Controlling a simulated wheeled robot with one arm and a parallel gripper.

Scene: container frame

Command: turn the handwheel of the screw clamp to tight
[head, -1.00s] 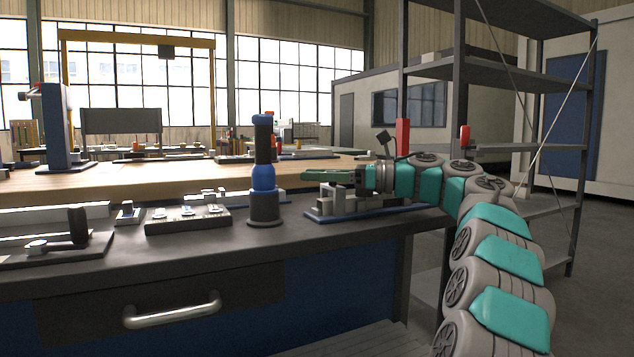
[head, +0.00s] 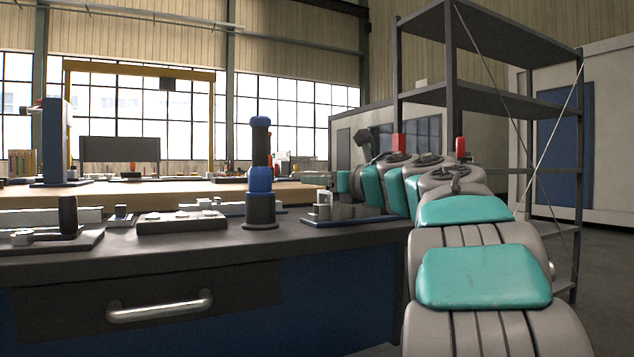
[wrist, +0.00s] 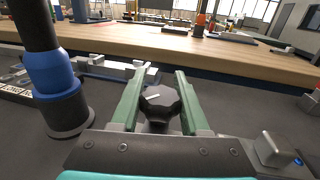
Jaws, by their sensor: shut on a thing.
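The screw clamp (head: 346,211) stands on the bench's right part, a grey metal body on a blue-edged base plate. Its handwheel (wrist: 160,103) is a dark lobed knob with a white mark on top, seen in the wrist view. The green fingers of my gripper (wrist: 162,88) lie on both sides of the handwheel and are shut on it. In the head view my arm hides most of the gripper and the handwheel. How tight the clamp is cannot be told.
A blue and black upright cylinder (head: 260,180) stands close left of the clamp; it looms at the left in the wrist view (wrist: 52,75). A tray of small parts (head: 182,221) and a lever fixture (head: 66,222) lie farther left. A metal shelf rack (head: 452,100) rises behind my arm.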

